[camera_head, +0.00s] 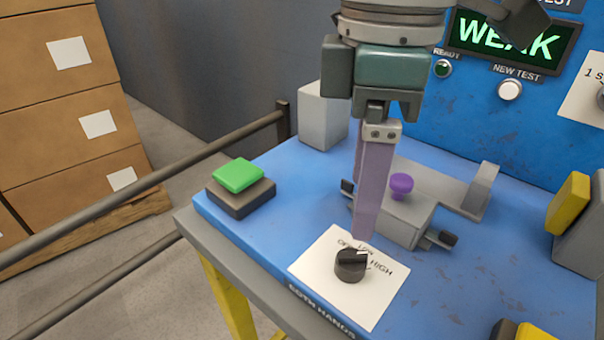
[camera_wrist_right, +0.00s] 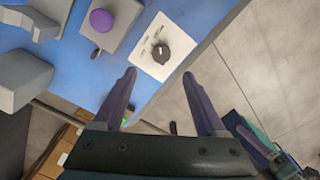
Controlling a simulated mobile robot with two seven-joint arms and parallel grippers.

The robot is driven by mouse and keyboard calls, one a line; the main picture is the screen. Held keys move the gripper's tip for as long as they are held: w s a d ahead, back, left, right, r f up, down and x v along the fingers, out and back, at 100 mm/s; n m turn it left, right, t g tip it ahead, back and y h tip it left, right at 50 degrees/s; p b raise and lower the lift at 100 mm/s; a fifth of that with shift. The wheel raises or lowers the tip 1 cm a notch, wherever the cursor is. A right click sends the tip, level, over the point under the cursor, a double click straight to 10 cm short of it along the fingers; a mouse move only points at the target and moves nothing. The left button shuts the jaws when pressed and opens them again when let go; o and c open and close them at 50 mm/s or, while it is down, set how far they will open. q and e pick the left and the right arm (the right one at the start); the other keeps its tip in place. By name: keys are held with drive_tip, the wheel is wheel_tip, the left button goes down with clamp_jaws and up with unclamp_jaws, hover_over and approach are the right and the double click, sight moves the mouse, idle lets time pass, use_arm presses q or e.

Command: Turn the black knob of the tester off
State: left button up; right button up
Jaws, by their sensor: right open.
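The black knob (camera_head: 350,265) sits on a white label plate (camera_head: 326,289) with OFF, LOW and HIGH marked around it, on the tester's blue top. A pale pointer line shows on the knob; in the head view it points right, but I cannot tell exactly which mark it meets. My right gripper (camera_head: 362,238) reaches down from above, its fingertips just behind the knob in the picture. In the right wrist view the knob (camera_wrist_right: 160,51) lies beyond the spread fingertips (camera_wrist_right: 159,75), apart from them, with nothing between them.
A grey fixture with a purple ball (camera_head: 401,184) stands close behind the right gripper. A green button (camera_head: 238,175) is at left, a yellow-faced block (camera_head: 568,204) at right. The blue back panel shows a WEAK display (camera_head: 512,40). A rail (camera_head: 180,165) runs along the left.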

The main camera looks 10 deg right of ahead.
sight(353, 253)
drive_tip(key=f, duration=0.4)
drive_tip(key=f+b, duration=0.1)
drive_tip(key=f, duration=0.3)
drive_tip(key=shift+s+f+b, duration=0.2)
drive_tip(key=shift+f+b, duration=0.05)
drive_tip(key=shift+b, duration=0.05)
drive_tip(key=shift+f, duration=0.5)
clamp_jaws()
